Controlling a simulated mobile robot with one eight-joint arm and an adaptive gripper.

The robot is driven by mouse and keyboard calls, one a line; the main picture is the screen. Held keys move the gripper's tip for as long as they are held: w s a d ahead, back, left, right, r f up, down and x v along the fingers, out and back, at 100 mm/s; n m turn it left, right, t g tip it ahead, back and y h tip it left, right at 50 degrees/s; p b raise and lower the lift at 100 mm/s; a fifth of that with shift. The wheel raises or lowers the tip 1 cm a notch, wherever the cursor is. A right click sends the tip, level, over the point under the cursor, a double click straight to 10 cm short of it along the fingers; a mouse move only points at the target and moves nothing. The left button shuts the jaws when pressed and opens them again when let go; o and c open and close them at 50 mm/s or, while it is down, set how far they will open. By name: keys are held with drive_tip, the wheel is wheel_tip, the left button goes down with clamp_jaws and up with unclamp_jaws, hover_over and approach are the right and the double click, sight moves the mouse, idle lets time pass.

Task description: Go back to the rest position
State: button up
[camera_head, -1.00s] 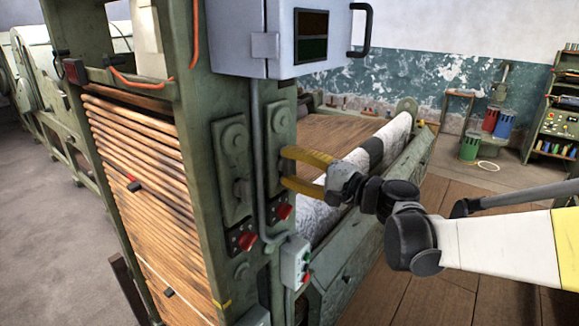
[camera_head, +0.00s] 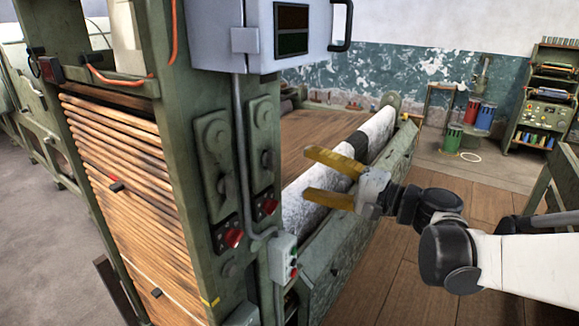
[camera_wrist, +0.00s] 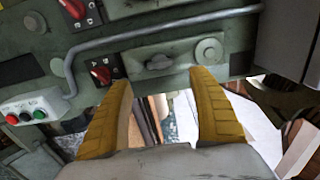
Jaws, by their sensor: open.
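My gripper (camera_head: 318,176) has yellow fingers, which are spread apart with nothing between them. In the head view it is in the air to the right of the green machine post (camera_head: 185,110), in front of the pale roll (camera_head: 300,205). In the wrist view, my gripper (camera_wrist: 163,105) faces the machine's green panel (camera_wrist: 130,25), with a gap between the fingertips and the panel. The panel carries red switches (camera_wrist: 101,74) and a grey conduit (camera_wrist: 170,27).
A grey control box (camera_head: 262,35) juts out above. A small button box (camera_head: 283,258) is low on the post. The roll's green trough (camera_head: 340,265) runs beside my arm. Open wooden floor (camera_head: 400,285) lies to the right. Coloured canisters (camera_head: 453,138) and a shelf unit (camera_head: 545,95) stand at the back.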

drive_tip(key=shift+v, duration=1.05)
drive_tip(key=s+a+f+n+g+h+b, duration=0.1)
drive_tip(key=s+f+n+g+h+b, duration=0.15)
drive_tip(key=s+f, duration=0.4)
drive_tip(key=s+a+f+n+g+h+b, duration=0.15)
drive_tip(key=s+f+h, duration=0.25)
drive_tip(key=f, duration=0.5)
drive_tip(key=s+d+f+n+h+b, duration=0.3)
drive_tip(key=s+d+f+h, duration=0.4)
drive_tip(key=d, duration=0.3)
drive_tip(key=shift+s+d+f+n+b, duration=0.25)
drive_tip(key=shift+s+f+n+b, duration=0.2)
drive_tip(key=shift+s+b, duration=0.35)
drive_tip(key=shift+s+h, duration=0.1)
drive_tip(key=shift+h, duration=0.15)
